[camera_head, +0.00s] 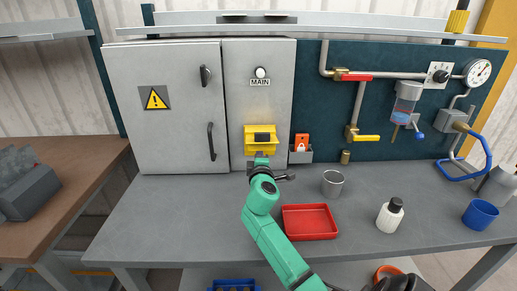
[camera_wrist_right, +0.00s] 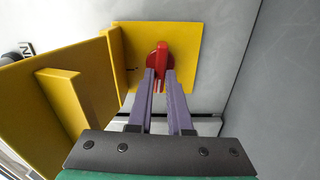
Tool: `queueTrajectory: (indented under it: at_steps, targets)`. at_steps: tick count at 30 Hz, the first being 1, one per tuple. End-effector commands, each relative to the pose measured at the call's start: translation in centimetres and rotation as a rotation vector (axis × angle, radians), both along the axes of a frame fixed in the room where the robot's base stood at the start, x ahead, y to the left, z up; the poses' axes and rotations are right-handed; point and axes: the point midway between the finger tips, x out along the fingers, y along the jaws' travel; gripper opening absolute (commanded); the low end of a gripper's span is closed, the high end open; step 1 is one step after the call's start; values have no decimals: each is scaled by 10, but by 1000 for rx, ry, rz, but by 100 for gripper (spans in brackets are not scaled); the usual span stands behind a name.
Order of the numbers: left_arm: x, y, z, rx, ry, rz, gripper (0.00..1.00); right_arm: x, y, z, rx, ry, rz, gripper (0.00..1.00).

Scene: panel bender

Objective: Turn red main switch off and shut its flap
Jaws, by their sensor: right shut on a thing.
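The red main switch (camera_wrist_right: 161,58) shows in the right wrist view, on a yellow backplate (camera_wrist_right: 186,42). My right gripper (camera_wrist_right: 160,76) has its two purple fingers closed on the red handle, which they partly cover. The yellow flap (camera_wrist_right: 85,85) stands open, swung out from the plate on the side toward the MAIN label. In the head view the yellow switch housing (camera_head: 263,148) sits on the grey cabinet below the MAIN label (camera_head: 260,83); the red handle is hidden there. My right gripper (camera_head: 260,158) is at its lower part. My left gripper is not in view.
A grey holder with an orange tag (camera_head: 301,145) is just right of the housing. The bench's left part is clear. A cabinet door handle (camera_head: 211,141) is to the left.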

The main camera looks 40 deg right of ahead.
Motion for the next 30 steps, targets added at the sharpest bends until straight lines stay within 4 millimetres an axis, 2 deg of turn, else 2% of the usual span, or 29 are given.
queueTrajectory:
  at_steps: [1, 22, 23, 24, 25, 30]
  targets:
    - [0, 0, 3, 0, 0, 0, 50, -1, -4, 7, -23, 4, -8, 0]
    - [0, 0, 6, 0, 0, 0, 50, -1, -4, 8, -86, 47, -8, 0]
    - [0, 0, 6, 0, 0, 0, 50, -1, -4, 8, -86, 47, -8, 29]
    - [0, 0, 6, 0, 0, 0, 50, -1, -4, 8, -86, 47, -8, 44]
    - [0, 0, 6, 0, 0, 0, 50, -1, -3, 7, -85, 48, -8, 48]
    - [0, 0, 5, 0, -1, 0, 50, -1, -2, 5, -82, 51, -5, 48]
